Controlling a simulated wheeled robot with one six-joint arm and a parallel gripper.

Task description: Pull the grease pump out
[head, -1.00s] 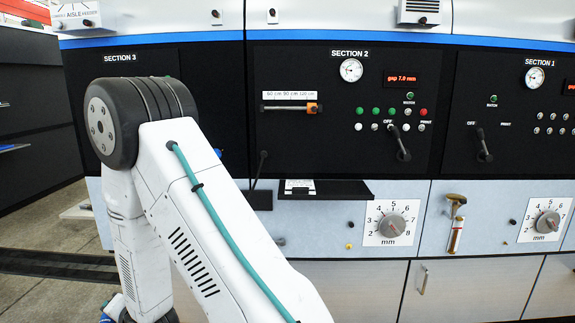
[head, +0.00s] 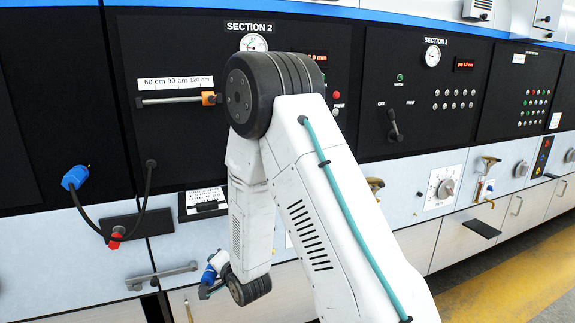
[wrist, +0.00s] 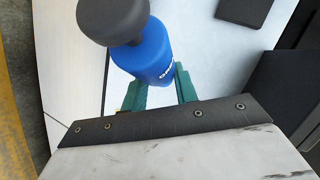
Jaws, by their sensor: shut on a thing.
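In the wrist view, the green fingers of my gripper (wrist: 161,84) are shut on a blue cylinder (wrist: 148,48) with white lettering and a rounded dark grey end (wrist: 112,18). I cannot tell whether this is the grease pump. In the head view, my gripper (head: 206,290) is small and low, in front of the lower panels, partly hidden by my wrist. A brass-handled pump-like fitting (head: 376,184) sits on the panel below Section 1, mostly hidden behind my arm. A similar brass-handled fitting (head: 488,164) shows uncovered further right.
A blue plug (head: 75,177) on a black cable hangs at left, by a dark shelf (head: 136,222). A grey bar (head: 161,276) sticks out low on the left. Control panels (head: 425,90) stretch along the wall. Floor (head: 505,280) is clear at lower right.

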